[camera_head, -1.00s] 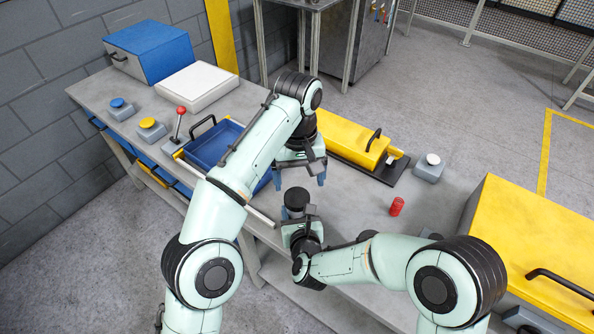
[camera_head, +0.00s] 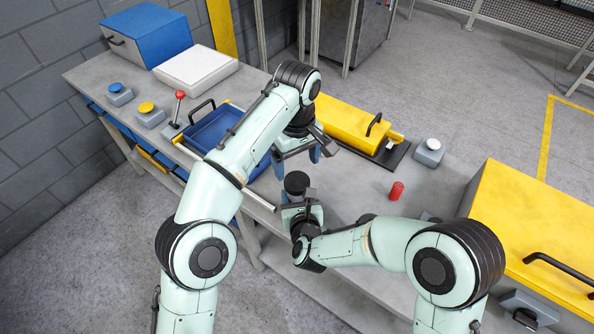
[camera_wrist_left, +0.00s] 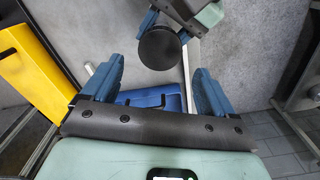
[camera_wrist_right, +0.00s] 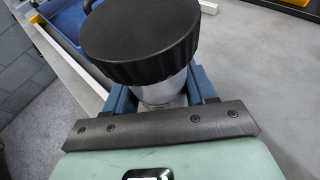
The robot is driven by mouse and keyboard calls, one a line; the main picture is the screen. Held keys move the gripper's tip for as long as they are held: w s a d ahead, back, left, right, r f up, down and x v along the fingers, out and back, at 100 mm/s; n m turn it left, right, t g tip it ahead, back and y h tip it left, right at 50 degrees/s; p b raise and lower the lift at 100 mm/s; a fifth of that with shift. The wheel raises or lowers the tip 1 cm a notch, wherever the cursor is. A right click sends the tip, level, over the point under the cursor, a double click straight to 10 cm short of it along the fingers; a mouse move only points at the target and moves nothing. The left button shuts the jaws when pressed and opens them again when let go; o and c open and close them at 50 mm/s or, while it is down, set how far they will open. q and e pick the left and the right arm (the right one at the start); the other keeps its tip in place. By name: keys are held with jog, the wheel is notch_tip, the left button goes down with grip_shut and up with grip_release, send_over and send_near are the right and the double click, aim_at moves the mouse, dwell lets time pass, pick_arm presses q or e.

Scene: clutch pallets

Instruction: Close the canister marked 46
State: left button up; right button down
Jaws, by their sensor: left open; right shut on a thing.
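A canister with a round black ribbed lid (camera_head: 297,182) is in my right gripper (camera_head: 300,212). In the right wrist view the lid (camera_wrist_right: 140,38) sits over a silvery body (camera_wrist_right: 163,91) between the blue fingers; it looks slightly tilted, and I cannot tell whether it is tight. No 46 marking is visible. My left gripper (camera_head: 297,163) is open and empty, near and above the lid. In the left wrist view the lid (camera_wrist_left: 160,47) shows from above, beyond and between the spread fingers, apart from them.
A blue tray (camera_head: 207,135) with a black handle is left of the grippers. A large yellow case (camera_head: 530,225) is at far right.

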aim_at(297, 181)
pick_arm(q)
jog(key=shift+f, duration=3.1)
jog(key=shift+c, duration=0.3)
